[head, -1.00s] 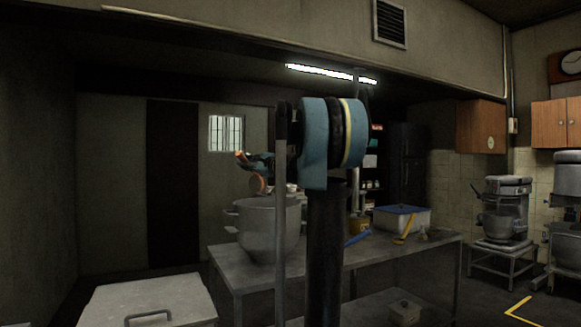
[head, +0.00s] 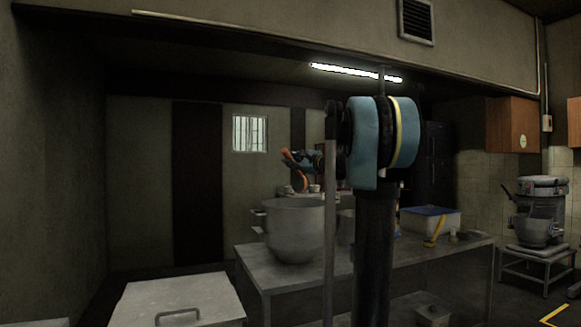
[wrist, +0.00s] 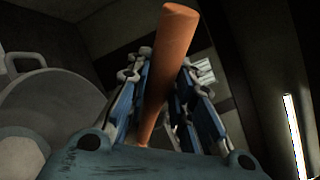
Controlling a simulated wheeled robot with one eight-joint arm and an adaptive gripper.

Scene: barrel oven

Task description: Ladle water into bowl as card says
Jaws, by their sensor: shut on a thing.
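My gripper (wrist: 167,62) is shut on a thick orange-brown handle (wrist: 172,35) that stands up between its blue fingers in the wrist view. In the head view my gripper (head: 300,158) is small and dark, with orange parts (head: 304,182) at it, above and behind the rim of a large grey pot (head: 294,232). The far end of the held thing cannot be made out, so I cannot tell if it holds water. Small pale vessels (head: 315,188) show behind the pot; I cannot tell if one is the bowl. I see no readable card.
The pot stands on a grey metal table (head: 262,274). A blue-lidded white box (head: 430,219) and a yellow-handled tool (head: 435,232) lie to the right. A lidded grey chest (head: 178,300) stands front left. My arm hides part of the table.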

